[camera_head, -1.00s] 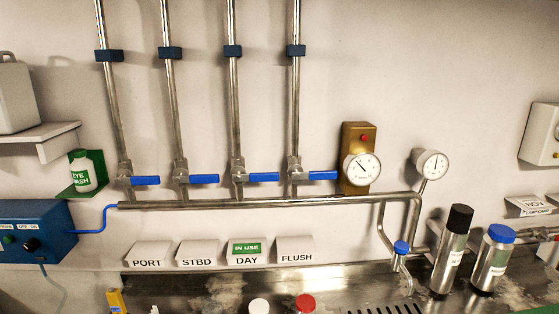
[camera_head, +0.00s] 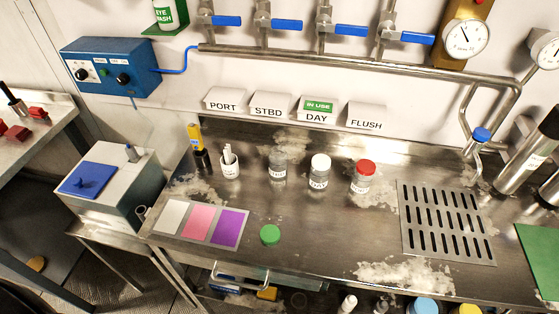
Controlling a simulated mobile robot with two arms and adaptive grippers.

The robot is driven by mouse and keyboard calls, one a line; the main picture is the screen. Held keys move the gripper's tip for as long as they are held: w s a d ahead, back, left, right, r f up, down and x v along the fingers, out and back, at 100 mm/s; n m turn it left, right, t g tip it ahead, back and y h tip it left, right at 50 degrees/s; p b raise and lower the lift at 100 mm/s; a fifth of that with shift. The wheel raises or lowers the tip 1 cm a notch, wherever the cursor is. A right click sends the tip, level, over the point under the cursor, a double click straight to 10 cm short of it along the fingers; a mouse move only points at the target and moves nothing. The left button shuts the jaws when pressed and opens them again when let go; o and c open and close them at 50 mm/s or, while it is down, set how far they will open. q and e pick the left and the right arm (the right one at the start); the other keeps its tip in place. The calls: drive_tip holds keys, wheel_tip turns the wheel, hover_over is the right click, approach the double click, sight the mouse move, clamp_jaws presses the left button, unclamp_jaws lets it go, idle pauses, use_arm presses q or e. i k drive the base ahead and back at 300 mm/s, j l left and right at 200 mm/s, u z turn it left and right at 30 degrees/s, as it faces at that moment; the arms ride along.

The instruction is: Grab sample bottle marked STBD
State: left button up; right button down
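Three small labelled sample bottles stand upright on the steel counter: a clear one with no coloured cap visible (camera_head: 278,166), one with a white cap (camera_head: 319,172), and one with a red cap (camera_head: 362,178). Their labels are too small to read, so I cannot tell which is marked STBD. A sign reading STBD (camera_head: 270,107) is on the wall behind, between the PORT sign (camera_head: 223,101) and the DAY sign (camera_head: 316,111). A green round cap (camera_head: 270,235) lies on the counter in front of the bottles. Neither gripper is in view.
A white cup with sticks (camera_head: 229,164) and a yellow-and-black tool (camera_head: 198,150) stand left of the bottles. Coloured cards (camera_head: 199,222) lie front left, and a slotted drain (camera_head: 445,222) is at right. Tall metal cylinders (camera_head: 530,155) stand far right. Counter around the green cap is mostly clear.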

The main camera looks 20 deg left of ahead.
sight(278, 157)
drive_tip(key=k+j+u, duration=0.1)
drive_tip(key=j+u, duration=0.2)
drive_tip(key=j, duration=0.4)
drive_tip(key=j+u, duration=0.3)
drive_tip(key=j, duration=0.4)
